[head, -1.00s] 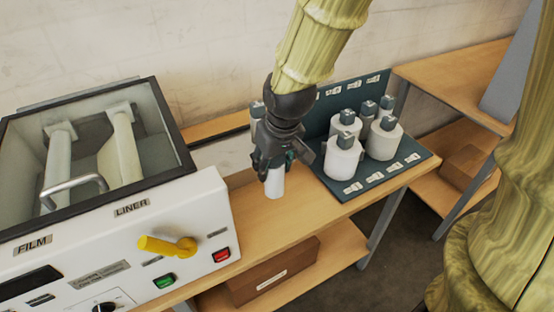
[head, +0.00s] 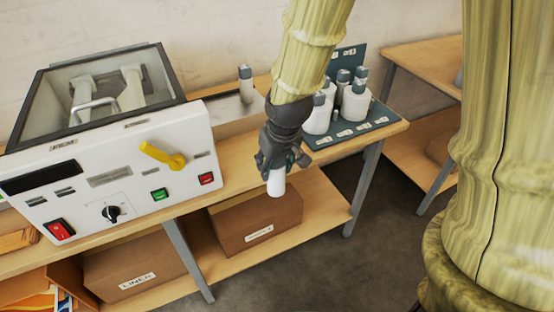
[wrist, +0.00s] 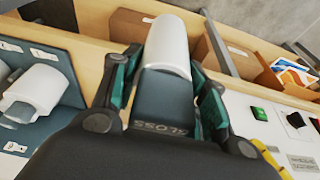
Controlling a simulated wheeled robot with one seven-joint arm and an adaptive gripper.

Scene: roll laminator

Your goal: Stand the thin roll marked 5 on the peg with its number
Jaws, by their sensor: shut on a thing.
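My gripper (head: 281,160) is shut on a thin white roll (head: 276,183) with a dark grey end. It holds the roll in front of the table's front edge, above the lower shelf. In the wrist view my gripper (wrist: 165,78) has a finger on each side of the roll (wrist: 168,45); lettering like "GLOSS" shows on its dark end, and I see no 5. The blue-grey peg board (head: 375,128) stands on the table to the right, with small number labels too small to read in the head view. Several thick white rolls (head: 355,103) stand on it, partly behind my arm.
A thin roll (head: 246,85) stands behind my arm, left of the board. The laminator (head: 110,165), with a yellow handle (head: 162,154), fills the left. Cardboard boxes (head: 255,222) sit on the lower shelf (head: 318,207). A strip of bare tabletop lies before the board.

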